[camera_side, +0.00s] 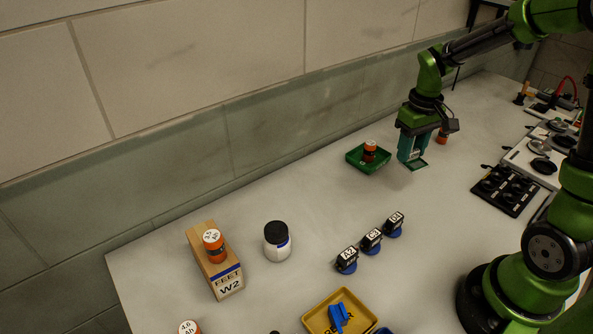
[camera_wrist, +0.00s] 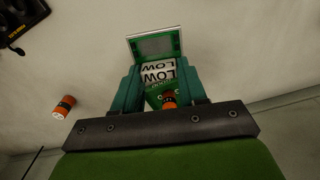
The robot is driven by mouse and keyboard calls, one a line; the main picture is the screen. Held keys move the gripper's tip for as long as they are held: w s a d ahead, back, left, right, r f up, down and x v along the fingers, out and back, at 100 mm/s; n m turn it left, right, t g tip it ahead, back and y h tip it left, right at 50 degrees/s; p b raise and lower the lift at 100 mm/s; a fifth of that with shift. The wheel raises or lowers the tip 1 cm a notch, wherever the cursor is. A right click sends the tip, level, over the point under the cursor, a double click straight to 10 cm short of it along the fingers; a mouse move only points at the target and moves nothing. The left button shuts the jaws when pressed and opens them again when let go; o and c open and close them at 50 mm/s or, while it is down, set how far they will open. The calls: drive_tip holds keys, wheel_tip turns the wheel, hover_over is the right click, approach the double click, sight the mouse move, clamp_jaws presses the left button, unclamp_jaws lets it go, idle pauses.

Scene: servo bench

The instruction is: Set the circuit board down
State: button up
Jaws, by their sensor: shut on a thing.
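The circuit board (camera_wrist: 155,45), green with a grey rectangular face, is between the teal fingers of my gripper (camera_side: 411,158). In the side view the board (camera_side: 417,166) shows as a small tilted piece at the fingertips, just right of a green tray (camera_side: 356,161). My gripper is shut on the board. I cannot tell whether the board's lower edge touches the bench. In the wrist view, "LOW" lettering (camera_wrist: 157,74) shows behind the fingers, partly hidden, with an orange cylinder (camera_wrist: 168,101) near it.
An orange cylinder (camera_side: 370,149) stands in the green tray; another (camera_side: 442,138) is just behind my gripper. A black tray (camera_side: 506,190) lies to the right.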

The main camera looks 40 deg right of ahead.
hover_over(438, 201)
drive_tip(key=w, duration=0.3)
drive_tip(key=s+f+n, duration=0.2)
drive_tip(key=s+f, duration=0.1)
wheel_tip(438, 201, down, 7)
drive_tip(key=shift+f, duration=0.1)
drive_tip(key=shift+f, duration=0.1)
drive_tip(key=o, duration=1)
drive_tip(key=shift+o, duration=0.2)
